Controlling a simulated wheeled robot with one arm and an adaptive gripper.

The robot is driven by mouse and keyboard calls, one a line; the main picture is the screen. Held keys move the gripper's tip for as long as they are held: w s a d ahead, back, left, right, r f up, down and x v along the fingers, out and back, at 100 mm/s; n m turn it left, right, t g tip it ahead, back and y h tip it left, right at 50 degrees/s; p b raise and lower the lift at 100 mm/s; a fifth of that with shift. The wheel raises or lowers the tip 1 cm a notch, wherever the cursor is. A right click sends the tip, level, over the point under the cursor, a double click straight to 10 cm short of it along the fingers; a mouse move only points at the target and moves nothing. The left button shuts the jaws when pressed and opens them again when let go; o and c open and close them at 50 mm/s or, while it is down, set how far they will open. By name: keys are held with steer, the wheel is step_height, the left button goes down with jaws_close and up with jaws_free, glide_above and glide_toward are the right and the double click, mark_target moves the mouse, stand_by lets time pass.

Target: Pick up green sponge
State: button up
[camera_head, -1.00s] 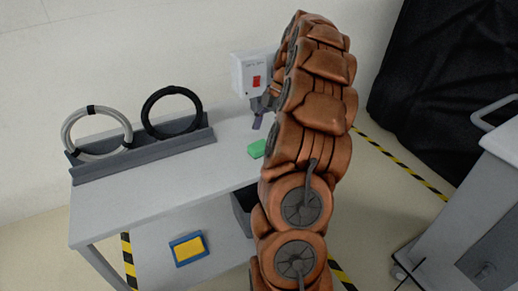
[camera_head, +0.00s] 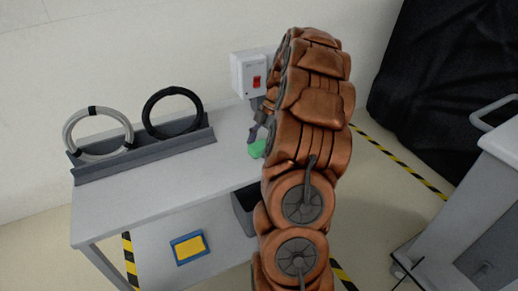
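The green sponge (camera_head: 257,149) lies on the grey table (camera_head: 150,182) near its right part, partly hidden by my copper arm. My gripper (camera_head: 253,136) points down just above the sponge, with a finger close to or touching its top edge. Most of the gripper is hidden behind the arm, so I cannot tell how far apart the fingers are.
A white box with a red switch (camera_head: 250,74) stands behind the gripper. Two cable rings, grey (camera_head: 69,127) and black (camera_head: 148,109), stand in a grey rack at the table's back left. A dark bin (camera_head: 243,212) is below the table edge. The table's middle is clear.

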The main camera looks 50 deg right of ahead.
mark_target(255, 146)
steer(key=c, duration=0.7)
steer(key=shift+r, duration=0.1)
steer(key=shift+r+b, duration=0.35)
steer(key=shift+r, duration=1.25)
steer(key=s, duration=0.5)
steer(key=s+r+b, duration=0.1)
steer(key=s, duration=0.4)
steer(key=s+d+b, duration=0.1)
steer(key=s, duration=0.5)
steer(key=shift+r, duration=0.3)
